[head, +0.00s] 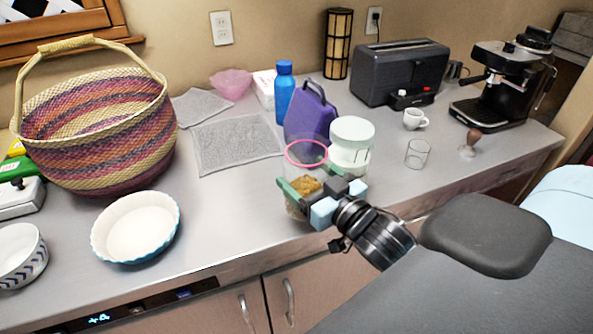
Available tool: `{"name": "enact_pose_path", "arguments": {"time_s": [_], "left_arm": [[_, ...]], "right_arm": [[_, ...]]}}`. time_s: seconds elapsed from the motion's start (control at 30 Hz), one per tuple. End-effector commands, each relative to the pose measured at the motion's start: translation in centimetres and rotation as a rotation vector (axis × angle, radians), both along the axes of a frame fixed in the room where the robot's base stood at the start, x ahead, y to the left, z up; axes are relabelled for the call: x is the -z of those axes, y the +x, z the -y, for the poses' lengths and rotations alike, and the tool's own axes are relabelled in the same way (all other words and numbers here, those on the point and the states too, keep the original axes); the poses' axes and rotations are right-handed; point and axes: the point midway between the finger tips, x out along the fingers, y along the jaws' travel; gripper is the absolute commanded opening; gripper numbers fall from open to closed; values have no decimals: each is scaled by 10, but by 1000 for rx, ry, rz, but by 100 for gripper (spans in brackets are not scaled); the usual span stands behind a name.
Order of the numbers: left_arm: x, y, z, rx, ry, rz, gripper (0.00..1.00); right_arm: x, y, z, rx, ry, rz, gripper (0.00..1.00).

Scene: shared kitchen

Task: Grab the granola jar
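The granola jar (304,163) is a clear jar with a pink rim and brown granola low inside. It stands upright near the counter's front edge. My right gripper (309,172) reaches in from the right at the jar's front. Its green-padded fingers are apart, one at each side of the jar. The gripper hides part of the jar's lower right, and I cannot tell whether the fingers press on the glass. My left gripper is not in view.
A jar with a pale green lid (351,133) stands close behind right. A purple container (308,112) and blue bottle (284,92) are behind. A small glass (417,153) is to the right. A blue-rimmed dish (136,228) is left, with clear counter between.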

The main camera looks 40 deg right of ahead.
Motion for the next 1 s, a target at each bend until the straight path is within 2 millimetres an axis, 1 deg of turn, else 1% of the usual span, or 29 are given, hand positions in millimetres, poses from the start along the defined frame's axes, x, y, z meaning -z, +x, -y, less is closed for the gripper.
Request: {"name": "enact_pose_path", "arguments": {"time_s": [0.03,0.17,0.3,0.5,0.7,0.8,1.0], "left_arm": [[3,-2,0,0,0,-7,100],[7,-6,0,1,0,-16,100],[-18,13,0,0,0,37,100],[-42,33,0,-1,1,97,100],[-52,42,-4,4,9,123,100],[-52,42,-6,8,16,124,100],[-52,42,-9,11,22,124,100]], "right_arm": [[1,-12,-1,-1,1,-4,53],[-1,-41,-1,0,0,-6,53],[-12,-61,0,1,2,7,53],[-15,-88,-1,1,0,9,53],[-14,-108,-1,0,0,6,53],[-13,-114,-1,0,0,4,53],[-12,-119,-1,0,-1,3,53]]}}
